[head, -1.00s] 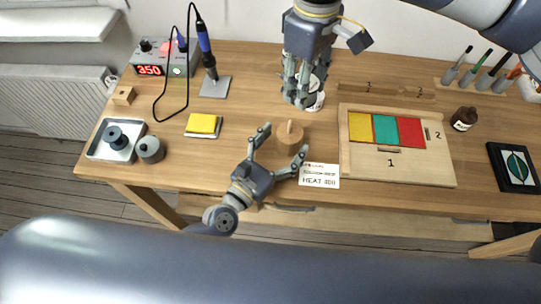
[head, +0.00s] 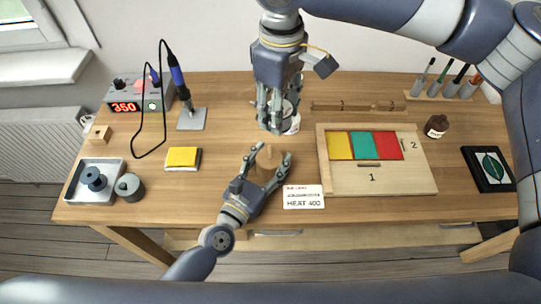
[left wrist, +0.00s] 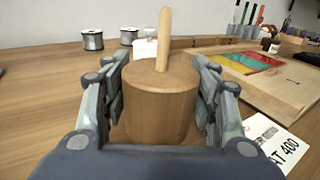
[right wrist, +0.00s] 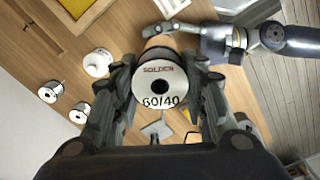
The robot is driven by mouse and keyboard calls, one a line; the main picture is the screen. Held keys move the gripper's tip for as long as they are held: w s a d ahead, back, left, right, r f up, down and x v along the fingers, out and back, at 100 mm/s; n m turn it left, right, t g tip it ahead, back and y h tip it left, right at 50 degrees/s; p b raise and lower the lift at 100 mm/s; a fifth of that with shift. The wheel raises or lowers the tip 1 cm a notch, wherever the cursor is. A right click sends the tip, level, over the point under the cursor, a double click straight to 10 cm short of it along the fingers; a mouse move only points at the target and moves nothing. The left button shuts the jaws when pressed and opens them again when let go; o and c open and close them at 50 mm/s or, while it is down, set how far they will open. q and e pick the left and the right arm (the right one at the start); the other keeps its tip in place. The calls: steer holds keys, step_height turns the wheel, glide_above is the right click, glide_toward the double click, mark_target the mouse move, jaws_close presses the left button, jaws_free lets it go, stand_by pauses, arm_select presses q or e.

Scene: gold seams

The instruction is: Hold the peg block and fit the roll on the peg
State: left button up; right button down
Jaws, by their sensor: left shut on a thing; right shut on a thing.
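The peg block (left wrist: 158,105), a round wooden block with an upright peg (left wrist: 165,40) on top, stands on the table. My left gripper (head: 268,164) is shut on it, one finger on each side. My right gripper (head: 272,126) is above and behind the block in the head view. It is shut on the roll (right wrist: 158,84), a white-faced spool marked "SOLDER 60/40" with a dark centre hole, facing the right wrist camera. The roll is apart from the peg as far as I can tell. In the head view the fingers mostly hide the roll.
A wooden tray (head: 405,185) with coloured panels and a "HEAT 400" card (head: 303,197) lie right of the block. A yellow sponge (head: 183,158), soldering iron (head: 178,75) and metal tray (head: 108,193) are left. A white jar (right wrist: 97,63) and spools (right wrist: 50,91) stand behind.

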mark_target(269, 147)
steer(key=f+m, duration=0.1)
steer(key=a+f+m, duration=0.1)
steer(key=f+m, duration=0.1)
steer(key=w+a+f+m, duration=0.1)
steer(key=shift+w+f+m, duration=0.1)
steer(key=shift+f+m, duration=0.15)
steer(key=shift+m, duration=0.15)
steer(key=shift+d+f, duration=0.1)
steer(key=shift+f, duration=1.9)
steer(key=shift+f, duration=2.7)
stand_by(1.2)
steer(key=c, duration=0.9)
jaws_free()
steer(key=o, duration=0.5)
